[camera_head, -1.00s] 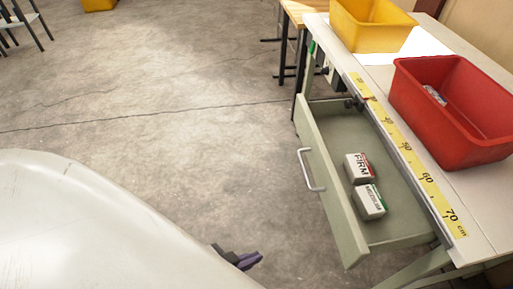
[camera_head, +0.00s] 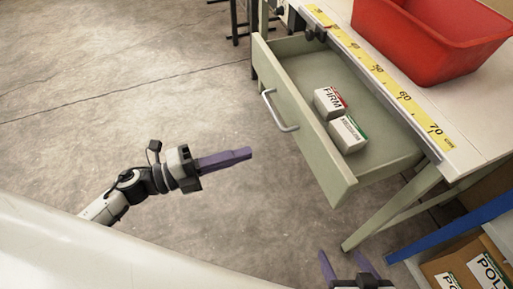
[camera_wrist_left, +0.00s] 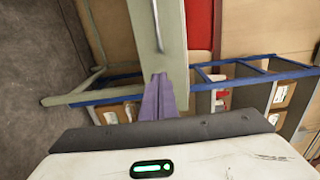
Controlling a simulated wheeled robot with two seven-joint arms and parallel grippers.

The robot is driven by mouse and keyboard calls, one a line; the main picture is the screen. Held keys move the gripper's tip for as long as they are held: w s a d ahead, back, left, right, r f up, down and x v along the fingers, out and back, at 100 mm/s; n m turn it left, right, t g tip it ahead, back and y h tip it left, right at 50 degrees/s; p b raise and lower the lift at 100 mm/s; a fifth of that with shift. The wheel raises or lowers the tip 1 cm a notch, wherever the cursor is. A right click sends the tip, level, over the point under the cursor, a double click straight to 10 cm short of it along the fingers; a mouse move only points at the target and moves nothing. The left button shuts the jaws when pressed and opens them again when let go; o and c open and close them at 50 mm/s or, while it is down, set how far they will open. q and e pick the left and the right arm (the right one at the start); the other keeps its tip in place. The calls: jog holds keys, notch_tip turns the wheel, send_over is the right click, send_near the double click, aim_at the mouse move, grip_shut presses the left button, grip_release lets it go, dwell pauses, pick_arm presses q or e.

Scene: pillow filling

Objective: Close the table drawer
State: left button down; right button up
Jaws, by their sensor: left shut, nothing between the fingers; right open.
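The table drawer (camera_head: 318,134) is pulled open from under the table. It is pale green with a metal bar handle (camera_head: 279,112) on its front. Two small boxes, one marked FIRM (camera_head: 329,102) and one behind a green-edged label (camera_head: 347,135), lie inside it. My left gripper (camera_head: 250,153) is shut and empty, to the left of the drawer front and apart from it. In the left wrist view its purple fingers (camera_wrist_left: 158,85) point toward the drawer front (camera_wrist_left: 158,25). My right gripper (camera_head: 345,262) is open and empty at the bottom, below the drawer.
A red bin (camera_head: 435,40) stands on the table (camera_head: 465,120), behind a yellow ruler strip (camera_head: 385,75). A table leg (camera_head: 390,210) and a blue-edged shelf with cardboard boxes (camera_head: 465,265) are at the lower right. The floor left of the drawer is clear.

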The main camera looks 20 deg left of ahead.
aim_at(302, 135)
pick_arm(q)
jog(key=x, duration=1.2)
jog(key=shift+w+d, duration=0.15)
jog(key=shift+d, duration=0.15)
jog(key=shift+w, duration=0.1)
